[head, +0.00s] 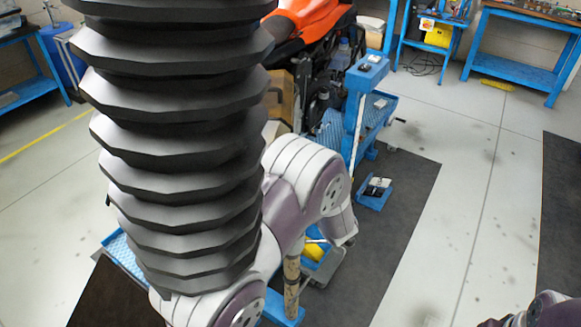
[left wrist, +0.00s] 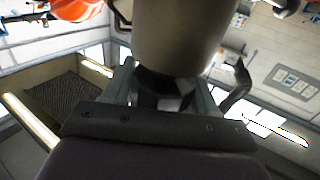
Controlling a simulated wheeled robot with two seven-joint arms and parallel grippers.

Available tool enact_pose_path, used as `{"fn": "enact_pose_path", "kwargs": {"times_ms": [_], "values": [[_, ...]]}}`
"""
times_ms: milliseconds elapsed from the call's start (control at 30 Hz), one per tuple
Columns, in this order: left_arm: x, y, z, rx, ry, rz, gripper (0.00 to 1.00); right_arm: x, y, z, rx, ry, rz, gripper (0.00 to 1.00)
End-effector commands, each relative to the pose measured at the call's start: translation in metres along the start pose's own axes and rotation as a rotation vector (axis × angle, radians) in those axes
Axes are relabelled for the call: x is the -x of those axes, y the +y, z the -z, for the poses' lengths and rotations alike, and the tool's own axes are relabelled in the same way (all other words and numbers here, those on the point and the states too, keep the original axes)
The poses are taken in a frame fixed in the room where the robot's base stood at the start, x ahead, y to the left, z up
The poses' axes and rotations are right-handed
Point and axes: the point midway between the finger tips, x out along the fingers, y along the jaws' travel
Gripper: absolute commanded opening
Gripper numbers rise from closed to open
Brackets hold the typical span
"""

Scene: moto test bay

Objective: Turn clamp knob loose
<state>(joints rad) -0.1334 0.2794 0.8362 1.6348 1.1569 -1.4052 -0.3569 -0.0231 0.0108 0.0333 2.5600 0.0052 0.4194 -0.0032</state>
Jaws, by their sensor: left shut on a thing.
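In the left wrist view, my left gripper (left wrist: 166,98) has its two grey fingers on either side of a dark, faceted piece that looks like the clamp knob (left wrist: 165,88). The gripper is shut on it. A large grey-brown cylinder (left wrist: 180,35) stands just beyond the fingers and hides much of what is behind the knob. In the head view, my arm and a black ribbed bellows cover the work spot, so neither the left gripper nor the knob shows there. Only part of my right arm shows at the lower right corner; its gripper is out of view.
An orange motorcycle (head: 306,18) stands at the top middle. A blue post stand (head: 355,110) with a tray is right of it. A small blue bin (head: 374,193) lies on the dark mat (head: 400,215). Blue workbenches (head: 520,75) line the back. The pale floor at right is clear.

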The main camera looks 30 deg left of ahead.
Motion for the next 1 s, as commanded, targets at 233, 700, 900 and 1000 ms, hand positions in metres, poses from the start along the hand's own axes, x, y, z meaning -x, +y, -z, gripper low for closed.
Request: {"fn": "enact_pose_path", "kwargs": {"times_ms": [233, 700, 900, 1000], "values": [[0.001, -0.003, -0.002, 0.002, 0.001, 0.231, 0.28, -0.01, 0.0, -0.001, 0.0, 0.0, 0.0, 0.43], [0.003, -0.011, -0.003, 0.003, 0.0, 0.662, 0.28, -0.029, 0.0, -0.003, 0.0, 0.0, 0.0, 0.43], [0.005, -0.013, -0.002, 0.002, 0.001, 0.802, 0.28, -0.036, 0.0, -0.004, 0.0, 0.0, 0.0, 0.43], [0.005, -0.014, -0.002, 0.002, 0.0, 0.854, 0.28, -0.038, 0.0, -0.004, 0.0, 0.0, 0.0, 0.43]]}}
